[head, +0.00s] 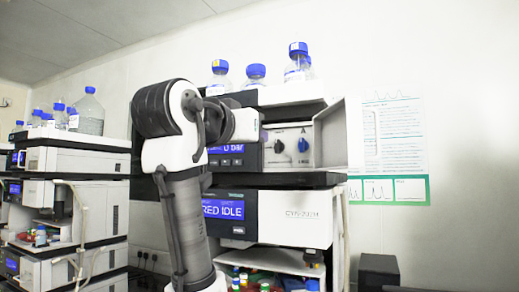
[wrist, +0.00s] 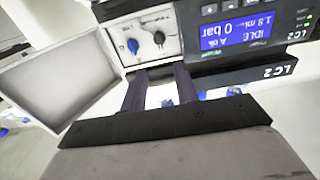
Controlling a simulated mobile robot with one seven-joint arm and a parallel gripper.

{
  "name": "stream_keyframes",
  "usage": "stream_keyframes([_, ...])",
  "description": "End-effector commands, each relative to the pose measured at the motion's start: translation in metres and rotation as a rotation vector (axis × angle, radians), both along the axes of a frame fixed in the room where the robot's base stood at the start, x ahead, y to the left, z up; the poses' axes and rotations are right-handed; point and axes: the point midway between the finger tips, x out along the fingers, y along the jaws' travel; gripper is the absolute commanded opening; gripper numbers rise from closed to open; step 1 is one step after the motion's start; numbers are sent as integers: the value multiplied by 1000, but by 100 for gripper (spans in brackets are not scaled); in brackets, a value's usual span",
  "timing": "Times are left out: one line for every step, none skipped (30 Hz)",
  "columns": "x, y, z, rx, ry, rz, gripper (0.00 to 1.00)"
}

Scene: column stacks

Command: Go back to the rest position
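My gripper (wrist: 160,84) shows in the wrist view as two dark fingers standing apart with nothing held between them. Past the fingertips is the front of an instrument module with a blue knob (wrist: 133,46) and a black knob (wrist: 159,38). In the head view my arm is bent up in front of the instrument stack, and its end covers part of the upper module. The fingers are hidden there. The same blue knob (head: 303,145) and black knob (head: 278,147) show to the right of my arm.
An open door (head: 331,139) sticks out at the module's right; the door also fills the left of the wrist view (wrist: 62,82). Blue-capped bottles (head: 297,66) stand on top. A second stack (head: 80,160) stands at left. A dark box (head: 378,272) sits low at right.

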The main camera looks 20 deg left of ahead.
Motion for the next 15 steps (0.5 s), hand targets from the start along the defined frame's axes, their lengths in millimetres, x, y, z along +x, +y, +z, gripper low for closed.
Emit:
stream_keyframes([-4,0,-1,1,-1,0,30])
stream_keyframes([-6,0,-1,0,0,0,30])
stream_keyframes([-7,0,-1,0,1,0,30])
stream_keyframes([-8,0,-1,0,1,0,30])
stream_keyframes([-9,0,-1,0,1,0,30])
stream_keyframes([-9,0,0,0,1,-1,30])
stream_keyframes([-9,0,0,0,1,-1,30])
stream_keyframes([-9,0,0,0,1,-1,30])
stream_keyframes([-9,0,0,0,1,0,30])
stream_keyframes([-9,0,0,0,1,0,30])
stream_keyframes([-9,0,0,0,1,0,30])
stream_keyframes([-9,0,0,0,1,0,30])
stream_keyframes([-9,0,0,0,1,0,30])
stream_keyframes([-9,0,0,0,1,0,30])
stream_keyframes([-9,0,0,0,1,0,30])
